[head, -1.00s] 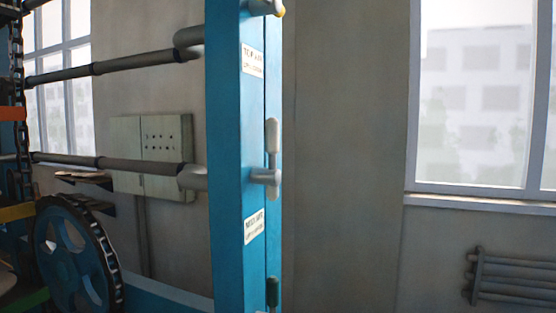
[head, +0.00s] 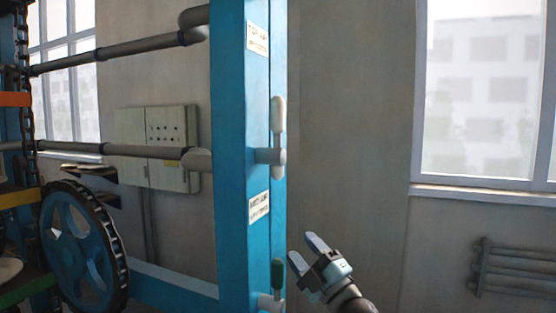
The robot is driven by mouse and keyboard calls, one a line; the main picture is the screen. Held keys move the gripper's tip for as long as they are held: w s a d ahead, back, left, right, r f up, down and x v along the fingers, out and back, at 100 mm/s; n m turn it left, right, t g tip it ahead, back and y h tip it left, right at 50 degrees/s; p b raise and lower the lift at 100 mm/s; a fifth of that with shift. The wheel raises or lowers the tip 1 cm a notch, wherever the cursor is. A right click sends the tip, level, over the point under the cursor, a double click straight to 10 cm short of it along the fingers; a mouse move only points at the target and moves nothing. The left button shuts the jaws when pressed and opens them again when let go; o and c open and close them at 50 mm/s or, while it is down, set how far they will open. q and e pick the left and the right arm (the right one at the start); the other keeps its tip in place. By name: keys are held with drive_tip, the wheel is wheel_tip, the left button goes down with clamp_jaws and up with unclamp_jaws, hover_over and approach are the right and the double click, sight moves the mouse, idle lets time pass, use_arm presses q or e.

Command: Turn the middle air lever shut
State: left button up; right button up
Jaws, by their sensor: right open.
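The middle air lever (head: 278,130) is on the right side of the blue post (head: 232,170). A lower lever (head: 277,282) with a dark green upright handle is near the bottom edge of the view. My right gripper (head: 303,250) is open and empty, right of the lower lever and below the middle one, apart from the middle lever in the picture. My left gripper is not in view.
Grey pipes (head: 135,150) run left from the post. A blue chain wheel (head: 78,245) stands at the lower left, and a panel box (head: 170,140) hangs on the wall behind. A grey pipe rack (head: 515,270) is at the lower right.

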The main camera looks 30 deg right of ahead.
wheel_tip(320, 180, up, 11)
drive_tip(key=n+g+y, duration=0.3)
drive_tip(key=n+y, duration=0.8)
drive_tip(key=n, duration=0.2)
drive_tip(key=n+g+y, duration=0.5)
drive_tip(key=n+g, duration=0.4)
drive_tip(key=n, duration=0.3)
approach(283, 113)
drive_tip(key=w+a+f, duration=0.2)
drive_tip(key=w+f, duration=0.2)
drive_tip(key=s+d+r+n+g+h, duration=0.45)
drive_tip(key=d+r+n, duration=0.25)
drive_tip(key=r, duration=0.3)
drive_tip(key=shift+h, duration=0.35)
drive_tip(key=p+x, duration=0.2)
drive_tip(key=x, duration=0.4)
drive_tip(key=p+x, duration=0.2)
drive_tip(key=x, duration=0.5)
drive_tip(key=shift+w+f, duration=0.1)
drive_tip(key=shift+f, duration=0.1)
drive_tip(key=shift+w+a, duration=0.2)
drive_tip(key=shift+a, duration=0.25)
drive_tip(key=shift+f, duration=0.1)
clamp_jaws()
